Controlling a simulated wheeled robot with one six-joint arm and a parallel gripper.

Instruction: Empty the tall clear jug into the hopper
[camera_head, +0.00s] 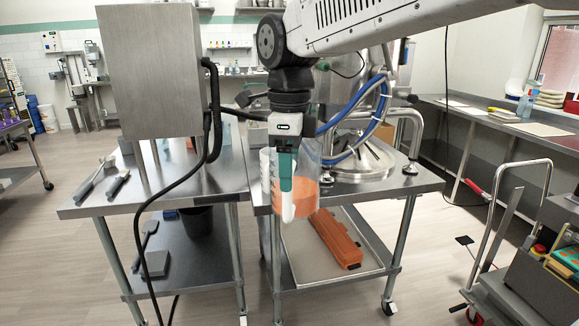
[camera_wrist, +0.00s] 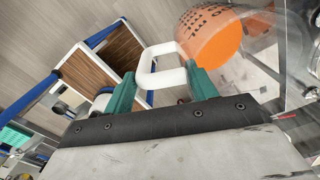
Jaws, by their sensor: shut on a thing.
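The tall clear jug (camera_head: 309,180) has a white handle, and orange contents show in its lower part. It looks about upright, in front of the steel table. In the wrist view, the clear jug (camera_wrist: 240,38) shows at the upper right with dark markings over the orange. My gripper (camera_head: 287,180) has teal fingers shut on the jug's white handle, and they also close on it in the wrist view (camera_wrist: 162,82). A shiny steel vessel with a sloping surface (camera_head: 372,165) stands behind the jug on the table, partly hidden by my arm. I cannot tell whether it is the hopper.
A steel box (camera_head: 152,70) stands over the left table (camera_head: 95,200), with a black cable hanging beside it. Spatula-like tools (camera_head: 95,180) lie there. An orange case (camera_head: 335,237) and a black bucket (camera_head: 198,221) sit on lower shelves. A cart (camera_head: 535,275) stands at right; floor shows between.

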